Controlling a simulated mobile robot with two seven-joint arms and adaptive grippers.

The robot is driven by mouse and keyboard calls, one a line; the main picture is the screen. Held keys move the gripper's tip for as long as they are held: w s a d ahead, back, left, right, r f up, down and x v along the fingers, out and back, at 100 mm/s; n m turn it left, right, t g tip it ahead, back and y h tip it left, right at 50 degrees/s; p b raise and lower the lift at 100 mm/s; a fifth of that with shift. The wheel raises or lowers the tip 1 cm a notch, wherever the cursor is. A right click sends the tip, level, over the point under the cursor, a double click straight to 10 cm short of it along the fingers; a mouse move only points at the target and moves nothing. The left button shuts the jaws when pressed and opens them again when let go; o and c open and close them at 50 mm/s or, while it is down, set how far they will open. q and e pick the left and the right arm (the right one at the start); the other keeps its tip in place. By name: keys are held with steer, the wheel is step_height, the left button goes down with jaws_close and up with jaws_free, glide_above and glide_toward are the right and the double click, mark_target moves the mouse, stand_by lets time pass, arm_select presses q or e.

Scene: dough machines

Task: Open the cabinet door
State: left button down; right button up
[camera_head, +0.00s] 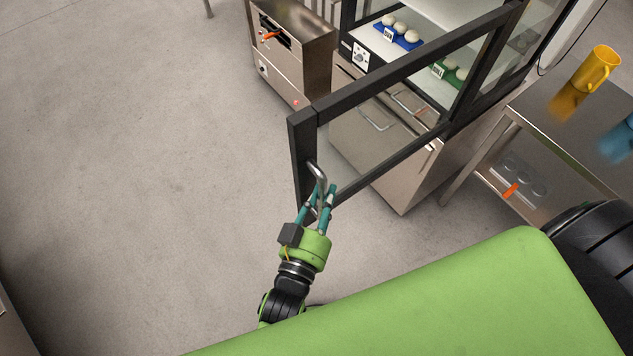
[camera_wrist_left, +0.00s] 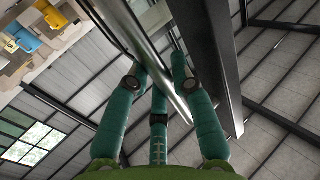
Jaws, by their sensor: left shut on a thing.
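The cabinet door (camera_head: 299,135) is a black frame with a clear glass pane. It stands swung well open toward me in the head view. Its metal handle (camera_head: 318,173) is on the free edge, and my left gripper (camera_head: 321,196) is shut on it. In the left wrist view, the teal fingers (camera_wrist_left: 160,85) are around the silver handle bar (camera_wrist_left: 170,72), beside the dark door frame (camera_wrist_left: 212,50). The cabinet's inside shows blue (camera_head: 399,38) and green (camera_head: 445,76) trays with pale dough balls. My right gripper is not in view.
A steel machine (camera_head: 292,60) with an orange lever stands left of the cabinet. A steel table (camera_head: 560,125) with a yellow mug (camera_head: 597,72) and a blue item is at right. Drawers sit below the cabinet. The floor at left is clear.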

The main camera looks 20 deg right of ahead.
arm_select(q)
steer(key=shift+d+r, duration=0.1)
steer(key=shift+r, duration=0.05)
steer(key=c, duration=1.2)
jaws_free()
steer(key=shift+d, duration=0.15)
steer(key=v, duration=1.2)
